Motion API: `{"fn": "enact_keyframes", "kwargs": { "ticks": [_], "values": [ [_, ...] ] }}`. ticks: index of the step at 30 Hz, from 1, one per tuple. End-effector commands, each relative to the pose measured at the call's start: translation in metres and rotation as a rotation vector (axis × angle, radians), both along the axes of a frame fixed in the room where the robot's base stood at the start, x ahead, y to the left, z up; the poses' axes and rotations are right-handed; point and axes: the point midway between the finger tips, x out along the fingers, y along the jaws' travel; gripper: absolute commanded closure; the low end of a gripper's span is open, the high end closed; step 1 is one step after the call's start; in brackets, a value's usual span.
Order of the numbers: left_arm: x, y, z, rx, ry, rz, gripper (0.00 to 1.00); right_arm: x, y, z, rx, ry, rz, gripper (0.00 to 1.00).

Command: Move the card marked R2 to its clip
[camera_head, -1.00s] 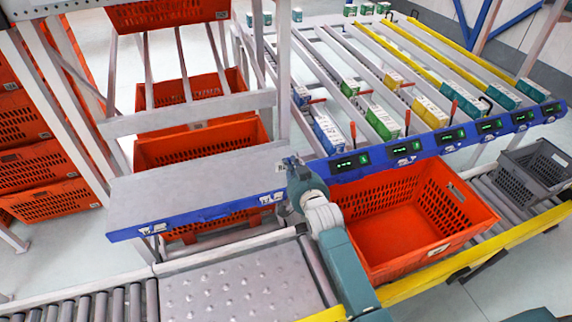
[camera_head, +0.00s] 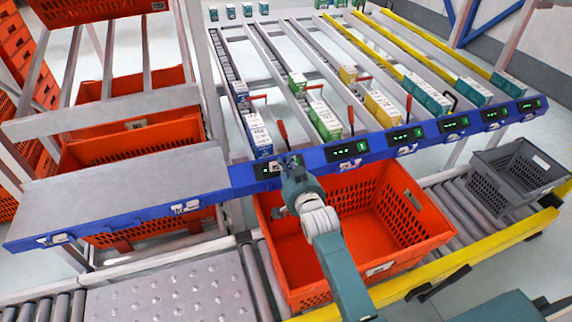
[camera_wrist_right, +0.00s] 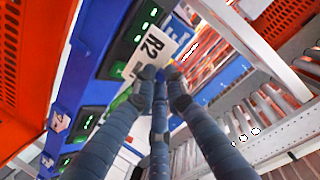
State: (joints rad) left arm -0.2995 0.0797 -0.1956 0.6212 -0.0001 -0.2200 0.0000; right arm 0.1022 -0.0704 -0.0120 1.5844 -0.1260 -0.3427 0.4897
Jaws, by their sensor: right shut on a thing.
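The card marked R2 (camera_wrist_right: 145,52) is white with dark print. In the right wrist view it is at the fingertips of my right gripper (camera_wrist_right: 160,74), close to a green-lit display. My right gripper also shows in the head view (camera_head: 289,162), shut on the card, at the blue rail (camera_head: 308,161) between the first and second displays from the left. In the head view the gripper makes the card hard to read. White labels or clips sit along the rail, one under the second display (camera_head: 350,164). Which clip belongs to R2 is unclear. My left gripper is out of view.
An orange tote (camera_head: 428,250) stands on the conveyor below the rail, under my right arm. A grey crate (camera_head: 515,172) is farther right. Cartons, such as a blue-white one (camera_head: 257,135), and red levers (camera_head: 282,132) stand just behind the rail. A grey shelf (camera_head: 120,190) is at left.

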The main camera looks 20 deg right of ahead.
Motion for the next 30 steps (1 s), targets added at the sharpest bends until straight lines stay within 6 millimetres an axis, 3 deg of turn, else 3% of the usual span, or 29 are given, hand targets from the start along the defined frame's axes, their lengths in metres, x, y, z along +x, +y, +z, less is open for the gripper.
{"fn": "enact_keyframes", "kwargs": {
  "ticks": [22,30],
  "values": [
    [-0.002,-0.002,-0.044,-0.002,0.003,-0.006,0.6,0.0,0.0,-0.041,-0.001,0.0,0.0,1.0],
    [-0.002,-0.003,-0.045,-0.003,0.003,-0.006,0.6,0.0,0.0,-0.049,-0.001,0.0,0.0,1.0]
  ]
}}
